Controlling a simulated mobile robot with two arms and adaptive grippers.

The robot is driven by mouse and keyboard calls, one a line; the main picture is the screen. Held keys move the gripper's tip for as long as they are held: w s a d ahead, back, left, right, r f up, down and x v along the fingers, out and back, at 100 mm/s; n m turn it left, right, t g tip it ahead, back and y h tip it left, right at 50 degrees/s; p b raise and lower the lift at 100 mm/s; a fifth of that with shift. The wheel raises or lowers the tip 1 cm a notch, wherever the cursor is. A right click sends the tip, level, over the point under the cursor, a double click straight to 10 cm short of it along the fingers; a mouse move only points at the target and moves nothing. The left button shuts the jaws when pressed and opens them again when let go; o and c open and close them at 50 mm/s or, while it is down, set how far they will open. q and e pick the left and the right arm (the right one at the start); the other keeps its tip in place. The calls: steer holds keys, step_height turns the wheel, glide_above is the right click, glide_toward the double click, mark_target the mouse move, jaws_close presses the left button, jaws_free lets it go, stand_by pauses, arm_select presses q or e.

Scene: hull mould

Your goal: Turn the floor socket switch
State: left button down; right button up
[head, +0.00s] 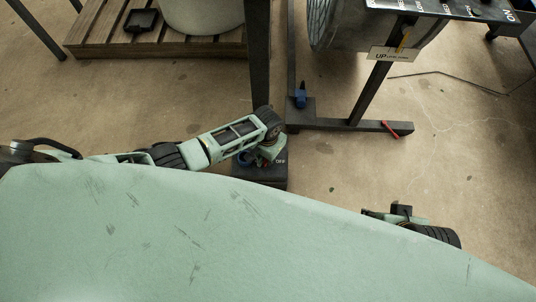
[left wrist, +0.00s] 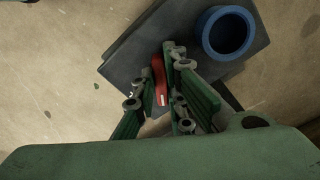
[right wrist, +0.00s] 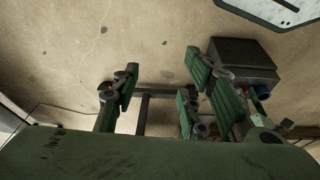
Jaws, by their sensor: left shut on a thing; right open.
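The floor socket is a dark box (head: 262,176) on the floor in the middle of the head view, with an "OFF" mark on its top. In the left wrist view the box (left wrist: 125,66) carries a red switch handle (left wrist: 159,80) and a round blue socket (left wrist: 227,33). My left gripper (head: 270,148) points down over the box. In the left wrist view it is shut on the red handle, which lies between its fingers (left wrist: 156,88). The fingers hide part of the handle. My right gripper (right wrist: 150,88) is open and empty, above the floor to the right of the box.
A dark metal stand (head: 350,124) with a red piece (head: 391,129) on its foot stands just behind the box. A wooden pallet (head: 160,42) is at the back left. Floor at right is mostly clear.

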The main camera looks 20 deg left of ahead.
arm_select(q)
steer(key=m+p, duration=0.1)
steer(key=m, duration=0.2)
steer(key=shift+w+r+m, duration=0.1)
steer(key=shift+m, duration=0.2)
steer(key=shift+a+m, duration=0.1)
steer(key=shift+m, duration=0.9)
steer(key=shift+m+p, duration=0.3)
steer(key=shift+m, duration=0.9)
steer(key=shift+w+m, duration=0.15)
steer(key=shift+m, duration=1.35)
arm_select(e)
steer(key=s+x, duration=0.1)
steer(key=x, duration=0.6)
steer(key=shift+f, duration=0.45)
steer(key=shift+a+f, duration=0.1)
steer(key=shift+a, duration=0.05)
arm_select(q)
steer(key=c, duration=1.8)
jaws_free()
steer(key=shift+a, duration=0.1)
arm_select(e)
steer(key=shift+w, duration=0.1)
